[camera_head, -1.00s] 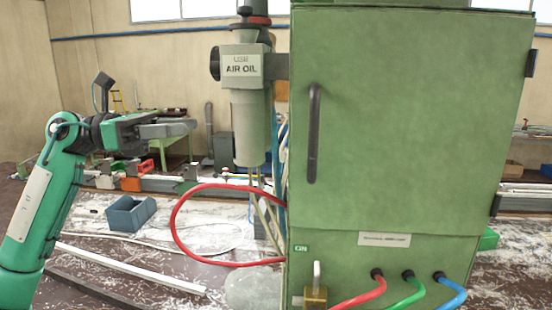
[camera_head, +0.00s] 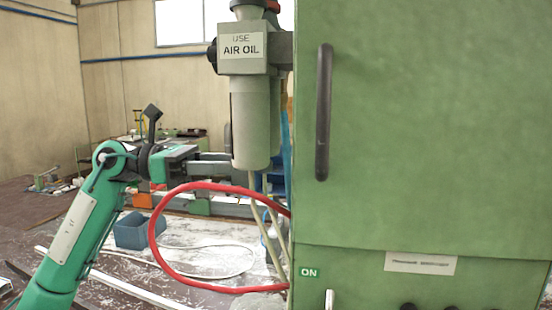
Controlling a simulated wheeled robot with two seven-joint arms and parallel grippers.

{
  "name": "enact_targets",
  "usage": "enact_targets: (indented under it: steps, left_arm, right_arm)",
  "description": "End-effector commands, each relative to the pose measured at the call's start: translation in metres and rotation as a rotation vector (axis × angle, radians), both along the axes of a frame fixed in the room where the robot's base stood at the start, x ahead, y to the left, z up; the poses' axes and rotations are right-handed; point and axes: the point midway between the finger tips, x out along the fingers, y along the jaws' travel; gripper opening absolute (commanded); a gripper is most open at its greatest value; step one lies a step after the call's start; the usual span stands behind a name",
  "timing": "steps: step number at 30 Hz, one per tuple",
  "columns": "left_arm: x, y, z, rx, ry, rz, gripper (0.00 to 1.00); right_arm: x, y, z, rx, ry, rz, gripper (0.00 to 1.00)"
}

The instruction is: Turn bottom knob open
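The green cabinet (camera_head: 440,150) fills the right side of the view. Near its lower edge, under a green "ON" label (camera_head: 309,272), the pale upright lever (camera_head: 329,299) of a valve shows; its lower part is cut off by the frame. To the cabinet's left hangs the air-oil unit (camera_head: 241,50) with a grey bowl (camera_head: 251,125) and a dark knob (camera_head: 212,55) on its left side. My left gripper (camera_head: 226,164) points right, its tips close to the lower bowl in the picture; contact and finger gap are unclear. My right gripper is out of view.
A red hose (camera_head: 155,228) loops out left of the cabinet, below my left gripper. The cabinet has a long dark handle (camera_head: 323,112). Dark hose fittings (camera_head: 408,307) show at the bottom edge. A blue bin (camera_head: 133,232) stands on the littered floor.

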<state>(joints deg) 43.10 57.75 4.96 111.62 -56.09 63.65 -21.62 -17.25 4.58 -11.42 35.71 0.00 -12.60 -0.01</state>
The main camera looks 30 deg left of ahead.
Motion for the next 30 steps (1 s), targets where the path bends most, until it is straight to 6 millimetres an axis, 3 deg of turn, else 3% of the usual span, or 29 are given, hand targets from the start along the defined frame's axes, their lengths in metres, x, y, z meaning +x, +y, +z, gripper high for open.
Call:
enact_targets:
  steps: [6, 12, 18, 26, 27, 30]
  left_arm:
    - [0.019, -0.045, 0.006, -0.002, -0.001, -0.005, 0.46]
    - [0.032, -0.075, 0.004, -0.003, 0.0, -0.003, 0.46]
    - [0.038, -0.088, 0.001, -0.002, 0.0, -0.002, 0.46]
    - [0.038, -0.089, 0.0, -0.002, -0.001, -0.001, 0.46]
    - [0.038, -0.089, 0.0, -0.002, -0.001, -0.001, 0.45]
    - [0.038, -0.089, 0.0, -0.002, -0.001, -0.001, 0.25]
  right_arm:
    - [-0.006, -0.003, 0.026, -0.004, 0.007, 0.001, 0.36]
    - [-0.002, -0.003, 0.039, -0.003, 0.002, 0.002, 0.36]
    - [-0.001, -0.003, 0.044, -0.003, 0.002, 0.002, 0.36]
    - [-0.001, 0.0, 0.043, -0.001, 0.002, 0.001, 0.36]
    - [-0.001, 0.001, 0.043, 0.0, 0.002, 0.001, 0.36]
    - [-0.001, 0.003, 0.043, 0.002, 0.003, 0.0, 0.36]
